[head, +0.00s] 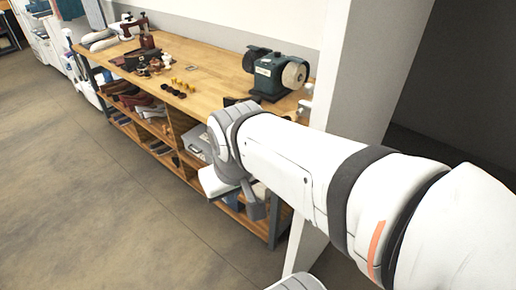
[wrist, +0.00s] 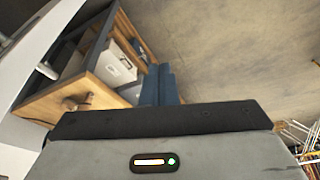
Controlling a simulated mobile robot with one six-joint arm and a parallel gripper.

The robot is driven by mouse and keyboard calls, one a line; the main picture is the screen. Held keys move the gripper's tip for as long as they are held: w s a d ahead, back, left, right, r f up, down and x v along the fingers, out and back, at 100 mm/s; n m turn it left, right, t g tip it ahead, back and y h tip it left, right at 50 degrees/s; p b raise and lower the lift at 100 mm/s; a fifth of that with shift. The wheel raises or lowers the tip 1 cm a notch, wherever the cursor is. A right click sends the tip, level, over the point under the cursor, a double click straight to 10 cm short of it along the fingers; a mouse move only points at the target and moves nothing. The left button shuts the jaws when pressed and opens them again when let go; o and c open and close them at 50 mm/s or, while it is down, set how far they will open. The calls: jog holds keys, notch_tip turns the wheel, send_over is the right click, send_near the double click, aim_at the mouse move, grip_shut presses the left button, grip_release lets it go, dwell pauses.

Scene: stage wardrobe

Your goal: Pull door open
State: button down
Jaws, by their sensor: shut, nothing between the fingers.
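A tall white upright panel (head: 345,75), which looks like the door or its frame, stands right of the workbench. I cannot tell which it is, or how far any door is open. A small metal fitting like a handle (head: 304,106) shows at its left edge. In the wrist view a white panel (wrist: 50,40) fills the upper left, with a similar metal fitting (wrist: 47,70) on it. My gripper (head: 256,207) points down in front of the bench; its fingers (wrist: 160,72) are shut and empty, apart from the panel's fitting. My arm hides the panel's lower part.
The wooden workbench (head: 215,75) holds a green grinder (head: 270,75), dark and yellow small parts, and a red-brown press. Shoes and boxes fill its shelves. A white box (wrist: 115,62) sits on a shelf near my fingers. The floor (head: 90,200) to the left is clear.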

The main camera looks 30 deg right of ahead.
jog(key=w+d+f+m+g+h+b, duration=0.35)
jog(key=d+f+g+h+b, duration=0.3)
jog(key=d+f+g, duration=0.35)
jog(key=w+d+f+m+g+h+b, duration=0.1)
jog(key=w+d+f+m+h+b, duration=0.15)
jog(key=w+f+h+b, duration=0.6)
jog(key=s+d+f+n+h+p, duration=0.1)
jog(key=s+d+p, duration=0.3)
jog(key=d, duration=0.7)
jog(key=shift+s+f, duration=0.2)
jog(key=shift+s, duration=0.25)
